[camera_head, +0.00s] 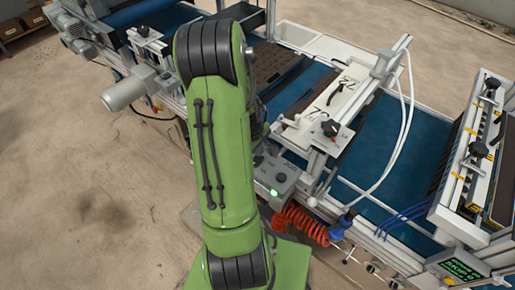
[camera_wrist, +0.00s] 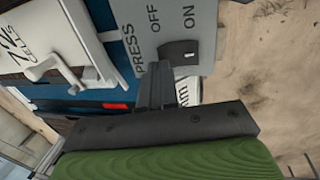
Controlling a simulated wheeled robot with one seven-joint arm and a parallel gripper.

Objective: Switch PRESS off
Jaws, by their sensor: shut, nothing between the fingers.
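The grey panel (camera_wrist: 205,30) marked PRESS, OFF and ON fills the top middle of the wrist view. Its black switch (camera_wrist: 179,53) sits beside the words, more in line with ON than with OFF. I cannot tell for sure which way it is set. My gripper (camera_wrist: 159,70) is shut and empty, with its fingertips just below and left of the switch; whether they touch it is unclear. In the head view a grey control box (camera_head: 279,172) with a lit green light (camera_head: 274,191) stands right of my green arm, which hides my gripper.
A white plate marked with cells (camera_wrist: 45,40) and a blue belt (camera_wrist: 75,92) lie left of the panel. In the head view, a coiled red hose (camera_head: 300,222) hangs below the box. A seeder unit (camera_head: 480,150) stands right. Bare floor (camera_head: 90,150) is left.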

